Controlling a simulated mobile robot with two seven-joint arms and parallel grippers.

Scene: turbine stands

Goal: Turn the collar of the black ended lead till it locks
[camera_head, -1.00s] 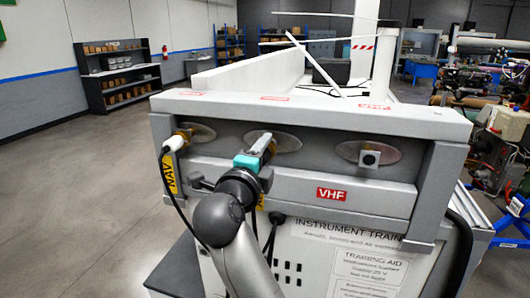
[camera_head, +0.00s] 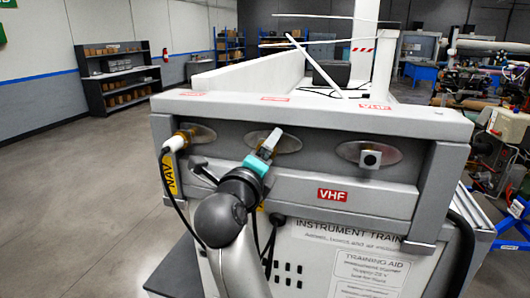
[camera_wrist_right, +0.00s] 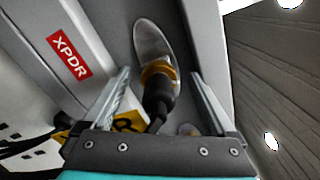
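The black lead end (camera_wrist_right: 158,97) shows in the right wrist view with a brass-coloured collar (camera_wrist_right: 157,72) at an oval metal plate (camera_wrist_right: 152,42). My right gripper (camera_wrist_right: 160,74) is open, its two fingers on either side of the lead end with gaps visible. In the head view the right gripper (camera_head: 268,143) is in front of the middle oval plate (camera_head: 288,142) and hides the black lead end. Whether the collar is locked cannot be told. My left gripper is not in view.
A white-ended lead (camera_head: 176,143) with a yellow NAV tag (camera_head: 169,174) is at the left plate. The right plate (camera_head: 368,154) holds a bare square socket. A red VHF label (camera_head: 332,195) is on the lower rail. A red XPDR label (camera_wrist_right: 69,56) shows in the wrist view.

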